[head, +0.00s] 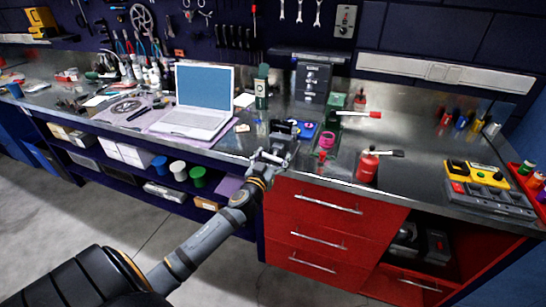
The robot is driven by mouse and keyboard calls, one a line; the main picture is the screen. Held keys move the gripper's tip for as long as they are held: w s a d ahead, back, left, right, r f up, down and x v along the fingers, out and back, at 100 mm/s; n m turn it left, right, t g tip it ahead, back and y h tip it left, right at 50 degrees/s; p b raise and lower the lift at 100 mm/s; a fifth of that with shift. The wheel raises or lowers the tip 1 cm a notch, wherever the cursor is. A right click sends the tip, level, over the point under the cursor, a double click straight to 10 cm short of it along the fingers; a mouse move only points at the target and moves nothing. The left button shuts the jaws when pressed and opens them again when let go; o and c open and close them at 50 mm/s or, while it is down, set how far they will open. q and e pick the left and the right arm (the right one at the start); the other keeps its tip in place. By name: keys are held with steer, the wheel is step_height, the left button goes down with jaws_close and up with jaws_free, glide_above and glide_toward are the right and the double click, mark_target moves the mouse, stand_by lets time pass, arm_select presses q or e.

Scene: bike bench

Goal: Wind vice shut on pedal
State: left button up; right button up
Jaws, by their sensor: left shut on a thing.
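The vice (281,138) is a small dark and grey block at the front edge of the metal bench, right of the laptop. My left gripper (271,155) is at its front side, with my arm coming up from the lower left. The gripper is shut at the vice's handle, which is mostly hidden by the fingers. The pedal is too small and dark to tell apart from the vice jaws, so I cannot see how tightly it sits. My right gripper is not in view.
A laptop (198,100) stands left of the vice. A blue tray (305,130), a pink ring-shaped item (326,140) and a red bottle (367,165) are to its right. A green press-like tool (338,106) stands behind. Red drawers (318,220) are below the bench edge.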

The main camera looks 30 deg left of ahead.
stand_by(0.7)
arm_select(q)
steer(key=o, duration=1.1)
steer(key=v, duration=1.2)
